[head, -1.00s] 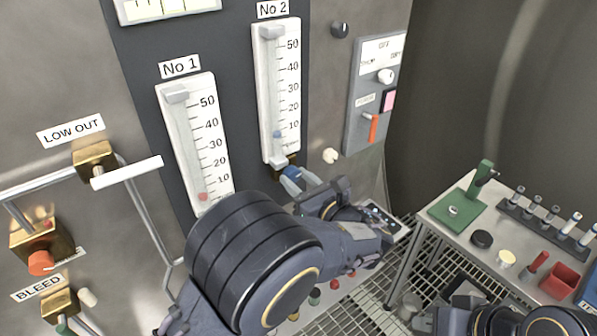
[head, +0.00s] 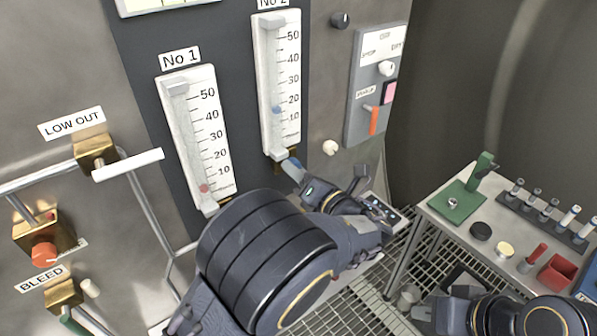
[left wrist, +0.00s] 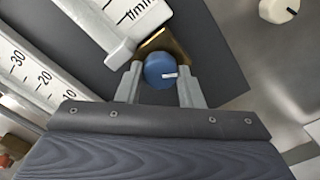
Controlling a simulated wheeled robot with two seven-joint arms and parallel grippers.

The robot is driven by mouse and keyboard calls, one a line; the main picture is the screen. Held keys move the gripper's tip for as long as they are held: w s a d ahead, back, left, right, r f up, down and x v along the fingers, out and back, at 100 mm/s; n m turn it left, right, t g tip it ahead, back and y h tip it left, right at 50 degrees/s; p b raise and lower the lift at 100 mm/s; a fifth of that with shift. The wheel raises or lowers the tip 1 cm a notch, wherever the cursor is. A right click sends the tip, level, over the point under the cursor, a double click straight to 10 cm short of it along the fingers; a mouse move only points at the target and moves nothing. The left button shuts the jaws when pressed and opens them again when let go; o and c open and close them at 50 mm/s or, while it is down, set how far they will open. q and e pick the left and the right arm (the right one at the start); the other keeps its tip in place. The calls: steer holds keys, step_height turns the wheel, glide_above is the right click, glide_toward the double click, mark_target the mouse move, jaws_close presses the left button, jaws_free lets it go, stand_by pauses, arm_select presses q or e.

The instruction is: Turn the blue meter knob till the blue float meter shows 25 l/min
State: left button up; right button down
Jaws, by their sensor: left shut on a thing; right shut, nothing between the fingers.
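The blue knob (left wrist: 160,70) sits on a brass block under the No 2 meter, its white mark pointing right in the left wrist view. My left gripper (left wrist: 161,88) is shut on it, one finger on each side. In the head view the blue knob (head: 293,170) shows partly behind my gripper. The No 2 meter (head: 265,70) has a blue float (head: 277,110) between the 10 and 20 marks, roughly midway. My right gripper (head: 424,312) is shut and empty at the bottom right, low before the bench.
The No 1 meter (head: 180,130) with a red float stands to the left. A switch panel (head: 362,110) and a white knob (head: 329,147) are to the right. A bench (head: 440,215) with tools and vials stands at the right. Pipes and valves fill the left.

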arm_select(q)
steer(key=shift+m, duration=0.3)
steer(key=o, duration=1)
steer(key=shift+r, duration=0.15)
